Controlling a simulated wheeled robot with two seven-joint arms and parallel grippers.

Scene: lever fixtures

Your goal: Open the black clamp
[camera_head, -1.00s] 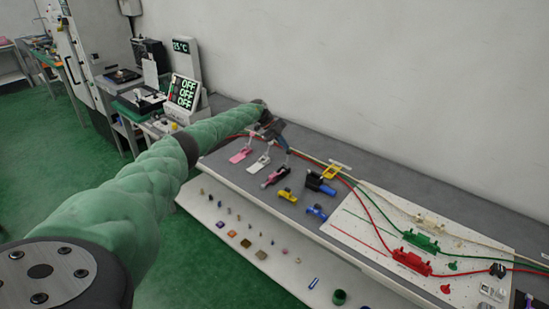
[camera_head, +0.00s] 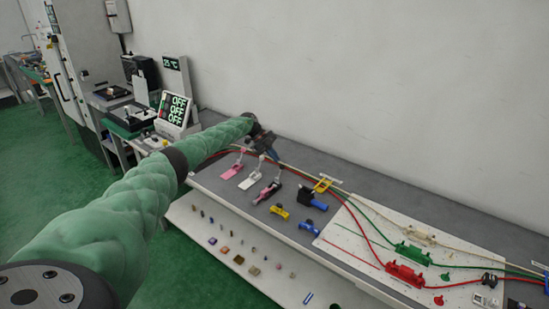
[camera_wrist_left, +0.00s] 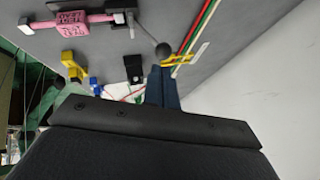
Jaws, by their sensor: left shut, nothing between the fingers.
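The black clamp (camera_head: 274,186), with a pink tagged part, sits on the grey bench top among several clamps. In the left wrist view its pink tag (camera_wrist_left: 70,30) with lettering lies at the upper left, and a lever with a dark ball end (camera_wrist_left: 163,49) reaches towards my fingers. My left gripper (camera_head: 272,157) is above and behind the clamp, shut and empty. Its blue fingertips (camera_wrist_left: 163,72) are close to the ball end; I cannot tell whether they touch. My right gripper is not in view.
A pink clamp (camera_head: 232,171) and a white clamp (camera_head: 251,179) stand to the left. A yellow clamp (camera_head: 279,211) and a black block with a blue handle (camera_head: 310,199) are to the right. Red and green cables run along the back to a white board (camera_head: 345,231).

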